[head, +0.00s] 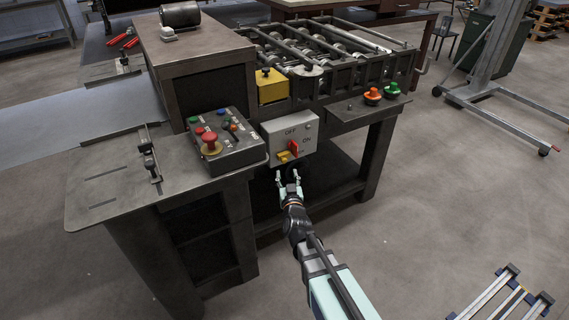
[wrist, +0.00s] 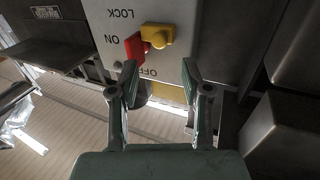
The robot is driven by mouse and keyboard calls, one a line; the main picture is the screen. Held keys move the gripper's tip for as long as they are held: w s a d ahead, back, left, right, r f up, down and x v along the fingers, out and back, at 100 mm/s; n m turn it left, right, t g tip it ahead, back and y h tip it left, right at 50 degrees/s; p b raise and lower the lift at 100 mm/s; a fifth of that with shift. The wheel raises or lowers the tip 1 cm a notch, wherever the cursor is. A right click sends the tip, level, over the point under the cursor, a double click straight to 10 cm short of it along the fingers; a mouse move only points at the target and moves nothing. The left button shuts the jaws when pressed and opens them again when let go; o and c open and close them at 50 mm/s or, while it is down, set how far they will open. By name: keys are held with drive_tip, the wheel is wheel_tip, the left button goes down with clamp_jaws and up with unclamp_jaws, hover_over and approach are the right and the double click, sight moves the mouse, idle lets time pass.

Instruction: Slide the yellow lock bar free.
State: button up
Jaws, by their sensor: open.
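The grey switch box (head: 289,132), marked OFF and ON, is on the front of the machine. Its red handle (head: 294,147) is at the ON side, and the yellow lock bar (head: 283,157) sits just below and left of it. In the wrist view, which is upside down, the yellow lock bar (wrist: 158,34) lies against or very close to the red handle (wrist: 134,46); LOCK is printed above. My gripper (head: 289,177) is open and empty, just below the box. In the wrist view the open fingers (wrist: 158,76) are short of the yellow bar.
A control panel (head: 226,141) with a red emergency button stands left of the box. A yellow block (head: 270,86) is above it. A shelf with orange and green buttons (head: 372,97) juts out at right. The floor in front is open.

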sight(284, 161)
drive_tip(key=x, duration=0.7)
drive_tip(key=shift+w+p, duration=0.3)
drive_tip(key=shift+w, duration=0.05)
clamp_jaws()
